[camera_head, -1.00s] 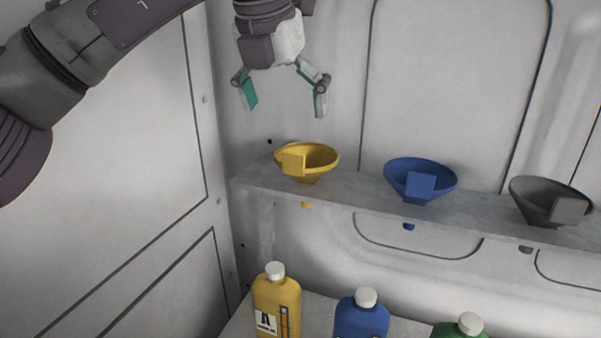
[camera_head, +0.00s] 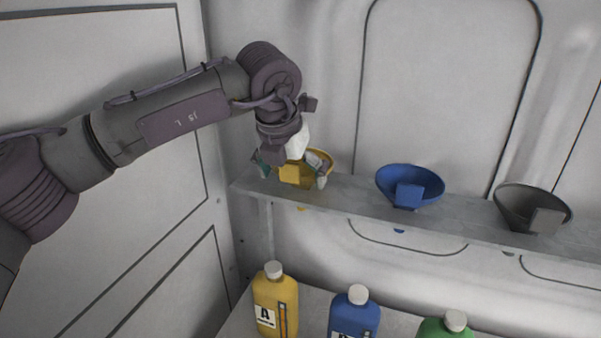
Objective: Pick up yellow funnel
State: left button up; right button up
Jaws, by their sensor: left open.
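The yellow funnel (camera_head: 291,173) sits upright at the left end of the grey wall shelf (camera_head: 350,194). Its handle block faces me, and part of its bowl is hidden behind my gripper. My left gripper (camera_head: 293,179) points down over the funnel. Its fingers are open, one at the left of the funnel and one at the right. I cannot tell whether the fingers touch it. My right gripper is not in view.
A blue funnel (camera_head: 409,184) and a dark grey funnel (camera_head: 531,207) stand farther right on the shelf. Below are a yellow bottle (camera_head: 276,305), a blue bottle (camera_head: 354,315) and a green bottle (camera_head: 446,327). A wall (camera_head: 100,230) closes the left side.

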pick_arm(q)
jog(key=shift+f, duration=0.1)
jog(key=c, duration=0.8)
jog(key=shift+c, duration=0.3)
